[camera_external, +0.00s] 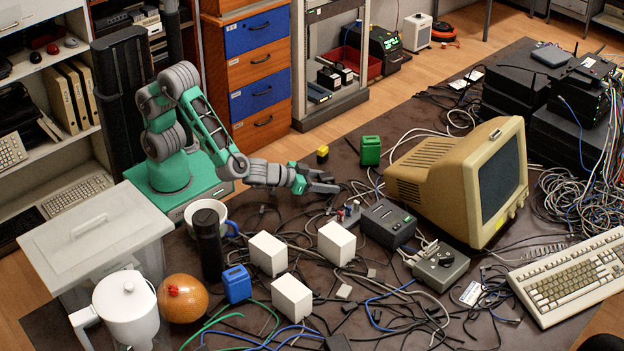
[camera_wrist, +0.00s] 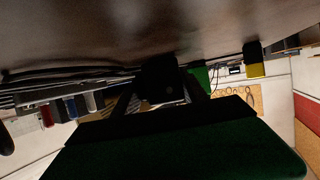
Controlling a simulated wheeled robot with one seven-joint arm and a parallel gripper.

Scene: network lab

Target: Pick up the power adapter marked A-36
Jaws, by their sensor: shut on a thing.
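My gripper (camera_external: 322,181) is low over the cable-strewn dark mat, reaching right from the green arm base. In the wrist view, its two fingers (camera_wrist: 163,92) close on a small black block (camera_wrist: 158,77), seemingly a power adapter. No marking can be read on it, so I cannot tell whether it is A-36. In the external view the held block is too small and dark to make out among the fingers. The mat surface fills the top of the wrist view, very near the block; I cannot tell whether they touch.
A dark grey box (camera_external: 388,223) and a beige monitor (camera_external: 467,180) stand to the right. White cubes (camera_external: 336,242) stand in front. Loose cables cover much of the mat (camera_external: 420,100).

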